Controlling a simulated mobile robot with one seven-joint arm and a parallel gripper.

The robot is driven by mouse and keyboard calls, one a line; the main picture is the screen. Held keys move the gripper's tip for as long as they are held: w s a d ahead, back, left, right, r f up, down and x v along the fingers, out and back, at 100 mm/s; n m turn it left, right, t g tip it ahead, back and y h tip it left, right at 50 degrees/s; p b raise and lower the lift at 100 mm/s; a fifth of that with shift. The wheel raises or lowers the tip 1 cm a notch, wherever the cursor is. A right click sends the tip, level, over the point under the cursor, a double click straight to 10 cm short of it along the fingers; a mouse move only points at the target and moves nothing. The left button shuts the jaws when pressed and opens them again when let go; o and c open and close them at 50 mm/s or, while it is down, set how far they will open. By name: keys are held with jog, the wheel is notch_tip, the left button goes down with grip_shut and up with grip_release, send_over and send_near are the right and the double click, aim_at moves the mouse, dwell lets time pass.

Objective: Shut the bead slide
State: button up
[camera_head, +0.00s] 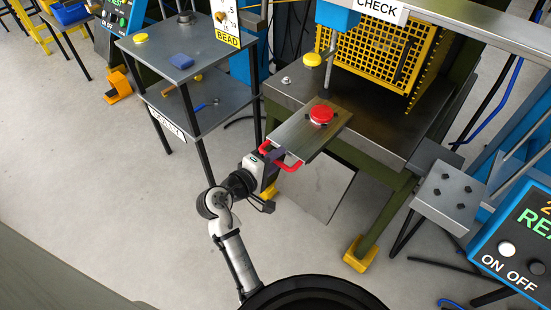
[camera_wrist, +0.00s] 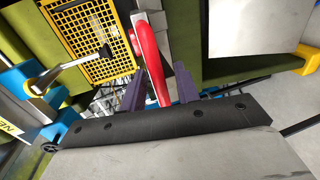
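The bead slide is a flat grey metal plate (camera_head: 300,135) that sticks out past the front edge of the press table (camera_head: 385,130). A round red piece (camera_head: 321,114) lies on it, below the press head. A red handle (camera_head: 291,163) is at the slide's near left end; it also shows in the wrist view (camera_wrist: 150,58). My gripper (camera_head: 272,160) is at this handle. The bar's lower end is hidden by the gripper body.
A yellow mesh guard (camera_head: 385,55) stands behind the slide under the CHECK sign (camera_head: 377,8). A grey two-level stand (camera_head: 180,65) is at the left. A control box with ON and OFF buttons (camera_head: 515,250) is at the right. The floor at left is open.

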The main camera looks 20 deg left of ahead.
aim_at(316, 121)
grip_shut()
jog(key=shift+w, duration=0.1)
jog(key=r+x, duration=0.1)
jog(key=x, duration=0.5)
jog(key=r+p+x, duration=0.1)
jog(key=x, duration=0.4)
jog(key=r+p+x, duration=0.1)
jog(key=x, duration=0.5)
jog(key=shift+w+d+r, duration=0.2)
jog(key=shift+w+r, duration=0.1)
jog(key=shift+w, duration=0.35)
grip_release()
jog(key=shift+s, duration=0.1)
